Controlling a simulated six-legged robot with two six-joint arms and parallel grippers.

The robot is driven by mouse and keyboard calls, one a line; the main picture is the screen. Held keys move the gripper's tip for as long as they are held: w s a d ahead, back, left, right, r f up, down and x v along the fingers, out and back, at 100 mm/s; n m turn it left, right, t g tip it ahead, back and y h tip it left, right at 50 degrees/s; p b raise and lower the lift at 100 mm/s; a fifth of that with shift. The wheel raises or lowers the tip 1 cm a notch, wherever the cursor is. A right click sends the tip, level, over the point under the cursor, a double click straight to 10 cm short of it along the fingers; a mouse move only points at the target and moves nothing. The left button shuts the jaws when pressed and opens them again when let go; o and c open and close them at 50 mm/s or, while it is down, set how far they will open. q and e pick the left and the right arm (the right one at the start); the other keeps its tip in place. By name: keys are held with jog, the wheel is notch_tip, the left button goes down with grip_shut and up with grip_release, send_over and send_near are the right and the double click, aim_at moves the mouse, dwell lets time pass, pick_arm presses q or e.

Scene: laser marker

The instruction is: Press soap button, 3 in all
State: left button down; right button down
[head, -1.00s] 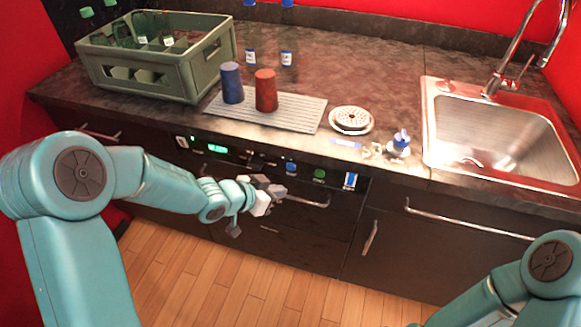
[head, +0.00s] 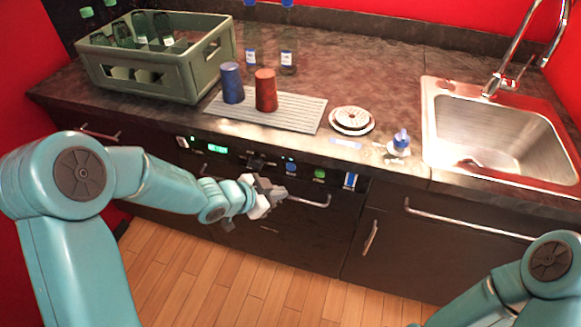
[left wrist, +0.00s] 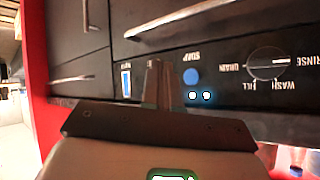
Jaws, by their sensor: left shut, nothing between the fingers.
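The soap button (head: 291,168) is a round blue knob on the dark front panel below the counter edge. In the left wrist view the blue soap button (left wrist: 191,77) sits under the label SOAP, with two small lit dots beside it. My left gripper (head: 272,189) is in front of the panel, a little left of and below the button in the head view. Its fingers (left wrist: 157,78) are shut and empty, and appear just left of the button in the left wrist view. Whether they touch the panel cannot be told. My right gripper is out of view.
A green button (head: 319,173), a lit green display (head: 217,148) and a dial (left wrist: 268,64) share the panel. A drawer handle (head: 310,201) sticks out below. Cups, a bottle crate (head: 183,75) and a sink (head: 495,125) are on the counter.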

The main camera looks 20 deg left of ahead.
pick_arm(q)
jog(key=s+m+b, duration=0.1)
jog(key=m+b, duration=0.1)
jog(key=m, duration=0.2)
jog(key=s+m+b, duration=0.1)
jog(key=m+b, duration=0.1)
jog(key=m, duration=0.3)
jog(key=s+m+b, duration=0.1)
jog(key=m+b, duration=0.1)
jog(key=m, duration=0.3)
jog(key=shift+s+a+r+h+b, duration=0.15)
jog(key=shift+s+h+b, duration=0.1)
jog(key=shift+h+b, duration=0.15)
jog(key=p, duration=0.5)
send_near(291, 167)
jog(key=w+d+f, duration=0.2)
jog(key=d+f, duration=0.2)
jog(key=f, duration=0.1)
